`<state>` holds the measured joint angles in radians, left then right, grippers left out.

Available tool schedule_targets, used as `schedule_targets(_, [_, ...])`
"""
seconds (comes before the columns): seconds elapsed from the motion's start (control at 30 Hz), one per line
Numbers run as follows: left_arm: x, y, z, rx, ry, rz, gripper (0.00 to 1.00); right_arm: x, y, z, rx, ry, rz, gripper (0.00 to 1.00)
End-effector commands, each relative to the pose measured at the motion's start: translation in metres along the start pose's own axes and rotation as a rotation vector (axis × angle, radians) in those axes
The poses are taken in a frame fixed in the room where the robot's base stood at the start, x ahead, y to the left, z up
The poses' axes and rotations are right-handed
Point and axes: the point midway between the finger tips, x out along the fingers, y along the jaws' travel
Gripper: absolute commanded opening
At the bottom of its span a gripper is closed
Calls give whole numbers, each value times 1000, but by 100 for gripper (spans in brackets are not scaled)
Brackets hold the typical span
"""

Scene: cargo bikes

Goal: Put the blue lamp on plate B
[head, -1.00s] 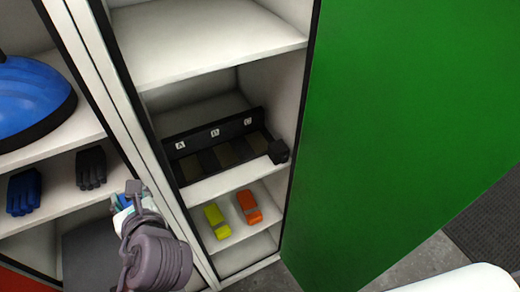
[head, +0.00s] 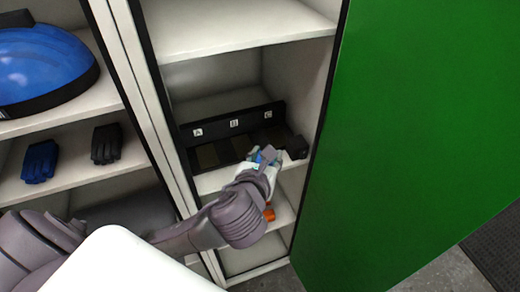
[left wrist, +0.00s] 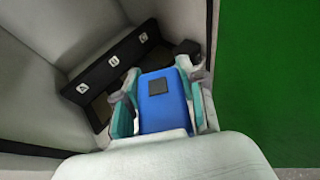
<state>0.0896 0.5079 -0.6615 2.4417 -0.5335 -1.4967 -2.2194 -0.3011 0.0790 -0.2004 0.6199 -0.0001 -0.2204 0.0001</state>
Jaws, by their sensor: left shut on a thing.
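The blue lamp (left wrist: 163,108) is between the teal-padded fingers of my left gripper (left wrist: 162,98), which is shut on it. In the head view, the left gripper (head: 264,160) is in front of the right part of a black rack, and only a little of the lamp's blue shows. The rack (head: 272,112) carries labels A, B and C from left to right. Plate B (head: 231,150) lies below label B (head: 234,124) and looks empty. The gripper is to the right of plate B, nearer plate C. My right gripper is not in view.
A small black block (head: 297,147) sits at the rack's right end. An orange lamp (head: 269,214) is on the shelf below, partly hidden by my arm. A green door (head: 420,120) stands open at the right. Gloves (head: 40,161) and a blue helmet (head: 45,65) are at the left.

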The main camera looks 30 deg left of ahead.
Motion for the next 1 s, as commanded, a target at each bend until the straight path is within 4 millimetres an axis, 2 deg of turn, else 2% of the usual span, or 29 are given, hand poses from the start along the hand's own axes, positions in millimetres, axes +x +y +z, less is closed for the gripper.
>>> schedule_targets(0.03, [15, 2, -5, -3, -1, 2, 4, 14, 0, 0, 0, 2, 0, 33])
schedule_targets(0.1, [37, 5, -3, -19, 11, 29, 4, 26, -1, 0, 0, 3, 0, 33])
schedule_targets(0.3, [114, 28, 15, -118, 32, 235, 4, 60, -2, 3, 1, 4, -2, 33])
schedule_targets(0.43, [152, 38, 24, -183, 28, 390, 4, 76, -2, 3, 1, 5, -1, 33])
schedule_targets(0.57, [170, 35, 26, -230, 25, 510, 4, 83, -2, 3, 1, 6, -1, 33])
schedule_targets(0.77, [178, 31, 24, -255, 20, 587, 4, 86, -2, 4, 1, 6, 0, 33])
schedule_targets(0.87, [184, 46, 17, -254, 21, 596, 4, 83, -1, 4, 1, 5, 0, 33])
schedule_targets(1.0, [195, 77, 1, -254, 21, 595, 4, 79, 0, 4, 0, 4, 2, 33])
